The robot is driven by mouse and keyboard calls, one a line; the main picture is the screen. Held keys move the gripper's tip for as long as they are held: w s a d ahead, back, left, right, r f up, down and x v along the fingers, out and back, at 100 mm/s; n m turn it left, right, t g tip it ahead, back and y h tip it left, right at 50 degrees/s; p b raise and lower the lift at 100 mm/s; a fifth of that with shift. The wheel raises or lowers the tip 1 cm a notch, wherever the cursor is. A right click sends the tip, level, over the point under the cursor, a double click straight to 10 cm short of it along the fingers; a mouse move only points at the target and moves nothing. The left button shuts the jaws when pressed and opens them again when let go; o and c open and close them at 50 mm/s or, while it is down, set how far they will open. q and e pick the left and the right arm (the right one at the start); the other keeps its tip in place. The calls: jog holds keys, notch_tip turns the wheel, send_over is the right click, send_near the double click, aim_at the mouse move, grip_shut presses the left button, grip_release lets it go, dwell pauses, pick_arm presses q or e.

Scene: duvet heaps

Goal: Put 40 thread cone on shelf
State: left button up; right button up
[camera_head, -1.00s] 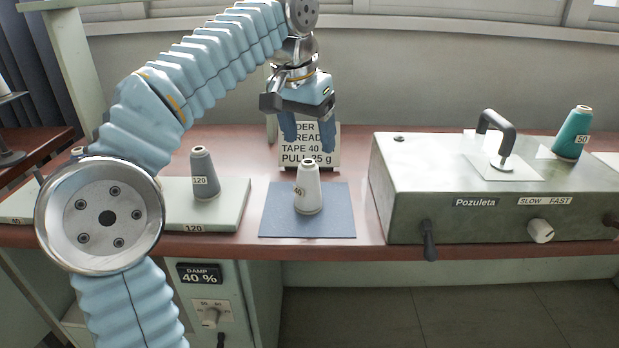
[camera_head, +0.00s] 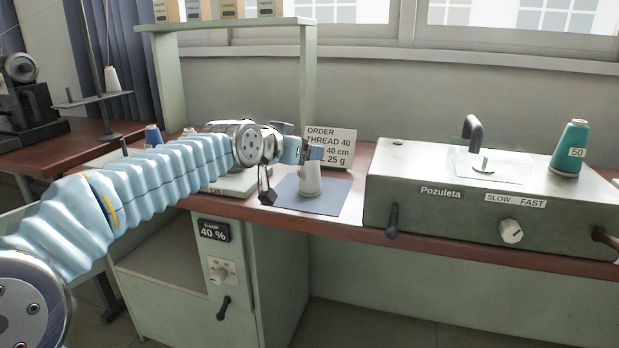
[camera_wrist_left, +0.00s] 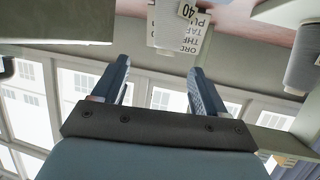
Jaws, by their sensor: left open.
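The white thread cone (camera_head: 310,180) stands upright on the blue mat (camera_head: 325,202) in the head view. In the left wrist view the cone (camera_wrist_left: 165,28) carries a "40" label and lies ahead of the fingertips. My left gripper (camera_wrist_left: 160,66) is open and empty, its two fingers apart. In the head view the left gripper (camera_head: 314,153) is level with the cone's top and overlaps it; I cannot tell whether they touch. The shelf (camera_head: 222,24) is at the top left, with several labelled boxes on it. My right gripper is not in view.
A sign (camera_head: 330,146) stands behind the mat. A grey machine (camera_head: 450,200) with a teal cone (camera_head: 570,148) is to the right. My left arm hides most of the pale plate (camera_head: 236,183). A grey cone (camera_wrist_left: 303,55) shows in the wrist view.

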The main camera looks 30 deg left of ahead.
aim_at(310, 171)
pick_arm(q)
jog(key=x, duration=0.6)
jog(key=a+x, duration=0.1)
jog(key=x, duration=0.1)
jog(key=shift+w+f, duration=0.3)
jog(key=shift+f, duration=0.1)
jog(key=shift+c, duration=0.2)
grip_shut()
